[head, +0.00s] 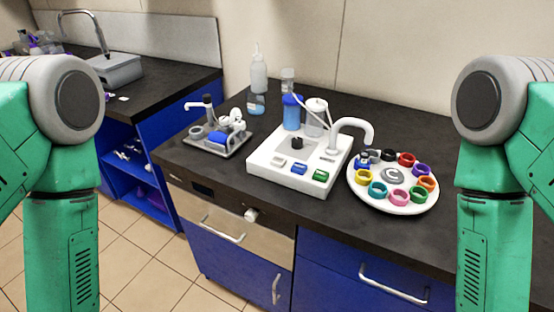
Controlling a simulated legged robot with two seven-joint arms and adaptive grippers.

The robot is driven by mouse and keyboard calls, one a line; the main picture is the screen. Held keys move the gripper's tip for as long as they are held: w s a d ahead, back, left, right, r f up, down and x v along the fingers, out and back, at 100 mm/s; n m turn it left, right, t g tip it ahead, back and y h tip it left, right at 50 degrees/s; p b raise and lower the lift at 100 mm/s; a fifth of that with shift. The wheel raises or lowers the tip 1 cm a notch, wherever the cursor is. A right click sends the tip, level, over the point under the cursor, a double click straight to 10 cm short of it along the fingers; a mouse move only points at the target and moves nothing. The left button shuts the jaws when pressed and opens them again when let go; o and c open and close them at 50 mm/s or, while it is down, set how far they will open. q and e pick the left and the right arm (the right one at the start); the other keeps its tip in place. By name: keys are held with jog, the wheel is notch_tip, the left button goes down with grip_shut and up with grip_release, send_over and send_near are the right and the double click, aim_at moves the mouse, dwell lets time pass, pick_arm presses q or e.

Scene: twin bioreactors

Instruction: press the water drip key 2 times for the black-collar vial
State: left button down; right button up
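A white dispenser (262,160) stands on the dark counter, with a curved white spout (352,124) reaching right over the edge of a round white carousel (410,208). On its front are a pale key (279,161), a blue key (299,168) and a green key (321,175). Their labels are too small to read, so I cannot tell which is water. The carousel holds several vials with coloured collars. A dark, apparently black-collar vial (388,155) sits at its back, near the spout tip. My arms show at both sides, but neither gripper is in view.
A blue-liquid bottle (291,112) and a clear one stand behind the dispenser. A small tray of equipment (217,142) is to its left, and a squeeze bottle (258,75) behind. Drawers with handles line the counter front. The counter right of the carousel is clear.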

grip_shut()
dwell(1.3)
